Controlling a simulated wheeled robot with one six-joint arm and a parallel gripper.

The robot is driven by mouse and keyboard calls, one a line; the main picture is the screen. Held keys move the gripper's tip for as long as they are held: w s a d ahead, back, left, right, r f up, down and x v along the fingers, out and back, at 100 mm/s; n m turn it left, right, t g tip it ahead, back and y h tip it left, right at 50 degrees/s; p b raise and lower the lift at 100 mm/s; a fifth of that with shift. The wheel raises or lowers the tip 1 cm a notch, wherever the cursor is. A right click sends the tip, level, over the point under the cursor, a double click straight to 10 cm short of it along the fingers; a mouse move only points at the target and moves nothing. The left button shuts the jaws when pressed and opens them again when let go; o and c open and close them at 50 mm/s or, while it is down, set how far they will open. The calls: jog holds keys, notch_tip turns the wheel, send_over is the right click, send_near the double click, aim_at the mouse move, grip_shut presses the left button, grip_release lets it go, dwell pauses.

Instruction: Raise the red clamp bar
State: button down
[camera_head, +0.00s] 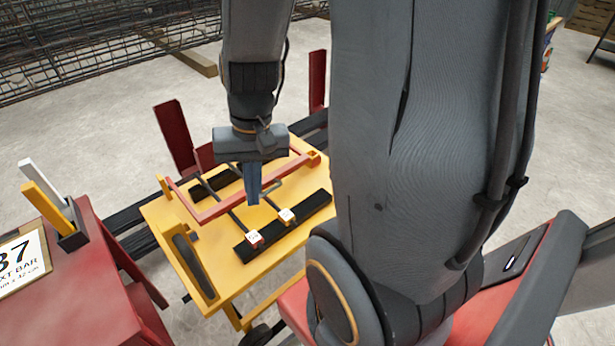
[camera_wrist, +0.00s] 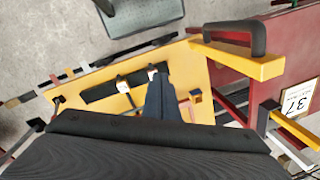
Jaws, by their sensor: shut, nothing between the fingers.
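The red clamp bar (camera_head: 217,210) stretches across the yellow cart top in the head view. It appears to lie low over two thin dark rods with white-tagged ends (camera_head: 254,237). My gripper (camera_head: 253,196) points down over the middle of the cart, its blue fingers together and empty. The fingers overlap part of the bar in the head view; whether they touch it I cannot tell. In the wrist view my gripper (camera_wrist: 164,78) hangs over the cart top near a black strip and white tags. My wrist housing hides much of the bar there.
The yellow cart (camera_head: 230,285) has a black handle (camera_head: 194,265) at its near left end. A red table (camera_head: 85,280) with a "37" sign and upright white and yellow pieces stands at left. Dark red posts (camera_head: 175,137) rise behind the cart. A rebar cage (camera_head: 90,50) lies at the back.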

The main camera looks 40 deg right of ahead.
jog(key=w+d+f+m+y+b, duration=0.2)
jog(key=d+f+m+y+b, duration=0.2)
jog(key=f+m+b, duration=0.6)
jog(key=w+d+f+m+t+b, duration=0.3)
jog(key=d+m+b, duration=0.1)
jog(key=d, duration=0.1)
jog(key=w+d+f+m+t+b, duration=0.3)
jog(key=d+f+m+b, duration=0.1)
jog(key=d+m+b, duration=0.1)
jog(key=w+d+f+m+t+b, duration=0.3)
jog(key=d+m+t+b, duration=0.1)
jog(key=d+m+b, duration=0.1)
jog(key=shift+w+d+f, duration=0.1)
jog(key=shift+d+f, duration=0.25)
jog(key=shift+d, duration=0.25)
jog(key=d+m+t+h+b, duration=0.1)
jog(key=d+m, duration=0.1)
jog(key=d, duration=0.2)
jog(key=s+d+f+m+t+h+b, duration=0.1)
jog(key=d+m+h+b, duration=0.1)
jog(key=d, duration=0.2)
jog(key=d+f+m+t+h+b, duration=0.1)
jog(key=d+m+t+b, duration=0.1)
jog(key=d, duration=0.2)
jog(key=shift+s+f+h, duration=0.15)
jog(key=shift+h, duration=0.15)
jog(key=shift+d+m, duration=0.2)
jog(key=shift+m, duration=0.1)
jog(key=b+x, duration=0.2)
jog(key=x, duration=0.8)
